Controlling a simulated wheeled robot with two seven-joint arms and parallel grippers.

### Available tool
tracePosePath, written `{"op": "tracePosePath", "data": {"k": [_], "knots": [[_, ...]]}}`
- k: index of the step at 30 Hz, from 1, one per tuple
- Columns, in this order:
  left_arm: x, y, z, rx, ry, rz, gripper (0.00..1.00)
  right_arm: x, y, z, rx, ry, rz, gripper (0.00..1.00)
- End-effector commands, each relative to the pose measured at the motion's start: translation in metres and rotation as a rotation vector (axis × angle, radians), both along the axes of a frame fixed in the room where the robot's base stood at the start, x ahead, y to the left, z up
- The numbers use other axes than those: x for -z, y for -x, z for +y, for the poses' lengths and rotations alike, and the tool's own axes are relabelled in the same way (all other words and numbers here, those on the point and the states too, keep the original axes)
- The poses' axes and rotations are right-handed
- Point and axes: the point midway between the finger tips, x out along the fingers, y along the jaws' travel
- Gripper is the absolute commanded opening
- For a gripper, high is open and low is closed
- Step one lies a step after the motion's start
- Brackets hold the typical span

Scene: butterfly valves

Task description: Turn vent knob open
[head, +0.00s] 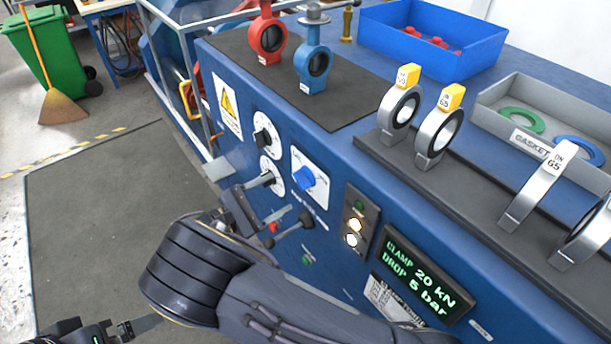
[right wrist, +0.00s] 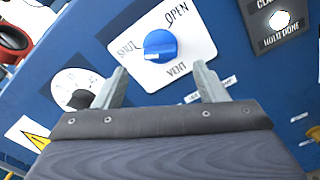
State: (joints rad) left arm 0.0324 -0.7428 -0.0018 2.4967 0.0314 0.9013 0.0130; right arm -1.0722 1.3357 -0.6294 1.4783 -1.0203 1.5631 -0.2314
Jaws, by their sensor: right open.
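The vent knob is a round blue knob (head: 306,177) on a white plate on the blue front panel. It shows closer in the right wrist view (right wrist: 160,45), with SHUT to its left, OPEN at its upper right and VENT below. A small white mark is on its lower edge; I cannot tell for sure which label it points to. My right gripper (head: 280,194) is open and empty, its fingers (right wrist: 162,84) spread short of the knob and apart from it. Part of my left gripper (head: 137,328) shows at the bottom left, away from the panel.
A button box (head: 355,225) and a green-lettered display (head: 420,278) are to the right. Valves, metal rings and bins stand on the bench top.

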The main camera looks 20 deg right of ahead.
Motion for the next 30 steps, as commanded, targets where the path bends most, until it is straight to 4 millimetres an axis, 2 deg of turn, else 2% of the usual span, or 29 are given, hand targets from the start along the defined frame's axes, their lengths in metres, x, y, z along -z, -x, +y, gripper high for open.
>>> {"op": "tracePosePath", "data": {"k": [12, 18, 25, 30], "knots": [[-0.015, 0.000, 0.000, 0.000, 0.000, 0.000, 1.00, -0.001, -0.020, -0.057, 0.002, 0.002, 0.001, 0.65], [-0.016, 0.000, 0.000, 0.000, 0.000, 0.000, 1.00, 0.000, -0.025, -0.069, -0.001, 0.001, 0.001, 0.65], [-0.016, 0.000, 0.000, 0.000, 0.000, 0.000, 1.00, 0.001, -0.025, -0.070, 0.000, 0.000, 0.001, 0.65], [-0.016, 0.000, 0.000, 0.000, 0.000, 0.000, 1.00, 0.001, -0.025, -0.070, 0.000, 0.000, 0.001, 0.45]]}}
